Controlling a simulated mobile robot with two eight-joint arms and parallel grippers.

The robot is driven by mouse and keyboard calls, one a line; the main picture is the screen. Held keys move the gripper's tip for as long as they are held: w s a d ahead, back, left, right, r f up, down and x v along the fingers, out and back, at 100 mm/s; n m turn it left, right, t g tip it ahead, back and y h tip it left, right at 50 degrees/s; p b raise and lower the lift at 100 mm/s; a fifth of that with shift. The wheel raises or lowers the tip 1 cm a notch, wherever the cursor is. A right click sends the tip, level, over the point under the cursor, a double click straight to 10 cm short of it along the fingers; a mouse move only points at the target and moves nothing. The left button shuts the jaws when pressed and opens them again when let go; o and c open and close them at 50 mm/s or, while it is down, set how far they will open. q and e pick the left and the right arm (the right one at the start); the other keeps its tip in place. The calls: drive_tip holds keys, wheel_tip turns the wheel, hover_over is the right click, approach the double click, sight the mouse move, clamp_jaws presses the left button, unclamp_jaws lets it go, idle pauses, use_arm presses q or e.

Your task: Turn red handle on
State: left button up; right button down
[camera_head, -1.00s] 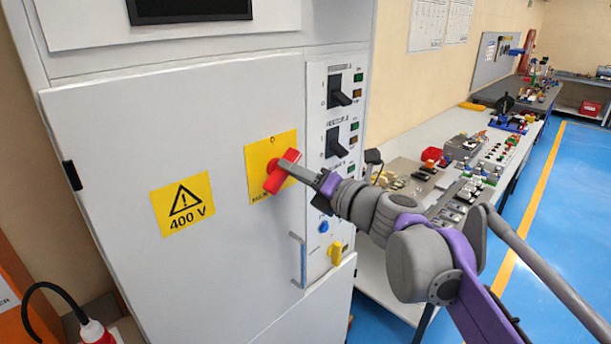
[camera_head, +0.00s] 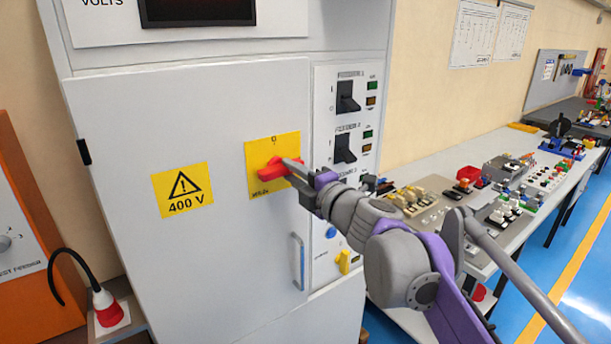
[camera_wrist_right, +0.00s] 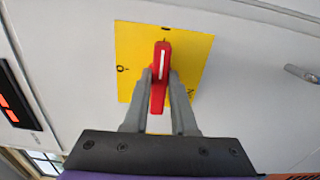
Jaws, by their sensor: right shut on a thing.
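The red handle (camera_head: 272,169) sits on a yellow plate (camera_head: 259,150) on the white cabinet door. In the head view it lies close to level, with its left end slightly lower. My right gripper (camera_head: 291,168) reaches in from the right and is shut on the handle. In the right wrist view the red handle (camera_wrist_right: 160,75), with a white stripe, stands between the two grey fingers of my gripper (camera_wrist_right: 160,80), over the yellow plate (camera_wrist_right: 190,50). My left gripper is not in view.
The cabinet door has a 400 V sign (camera_head: 183,189) and a vertical bar handle (camera_head: 298,262). Black switches (camera_head: 346,97) line the panel to the right. A workbench (camera_head: 440,180) with parts stands at the right. A red plug (camera_head: 108,309) is at lower left.

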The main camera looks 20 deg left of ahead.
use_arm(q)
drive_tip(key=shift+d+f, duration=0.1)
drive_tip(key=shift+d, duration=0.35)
use_arm(e)
drive_tip(key=shift+m, duration=0.4)
drive_tip(key=c, duration=0.7)
unclamp_jaws()
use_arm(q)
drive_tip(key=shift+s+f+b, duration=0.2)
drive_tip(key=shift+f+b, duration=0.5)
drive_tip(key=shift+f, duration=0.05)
use_arm(e)
drive_tip(key=v, duration=1)
drive_tip(key=shift+s+d, duration=0.2)
drive_tip(key=shift+d, duration=0.1)
